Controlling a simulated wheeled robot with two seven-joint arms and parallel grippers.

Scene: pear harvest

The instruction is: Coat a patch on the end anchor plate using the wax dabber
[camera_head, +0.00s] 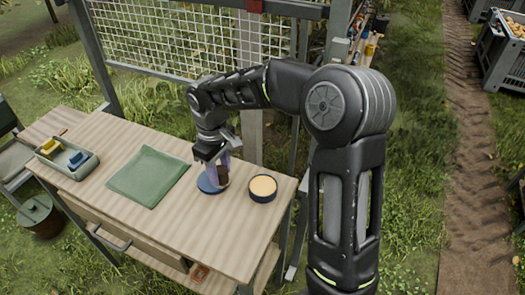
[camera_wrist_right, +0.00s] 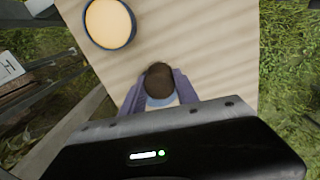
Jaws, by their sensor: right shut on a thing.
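My right gripper (camera_head: 217,168) is shut on the wax dabber (camera_head: 223,174), whose dark brown part shows between the fingers. In the right wrist view the dabber's brown rounded end (camera_wrist_right: 158,78) sits between the two purple fingers. The dabber is over a round blue dish (camera_head: 207,186) on the bench; I cannot tell whether it touches the dish. A dark-rimmed round tin of pale yellow wax (camera_head: 263,187) stands just right of the gripper, and it also shows in the right wrist view (camera_wrist_right: 109,23). I cannot make out the end anchor plate for certain. My left gripper is out of view.
The wooden bench (camera_head: 118,215) carries a folded green cloth (camera_head: 149,175) and a grey tray (camera_head: 88,167) with yellow and blue items. A white wire mesh panel (camera_head: 180,38) and posts stand behind the bench. A crate of fruit (camera_head: 503,55) is far right.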

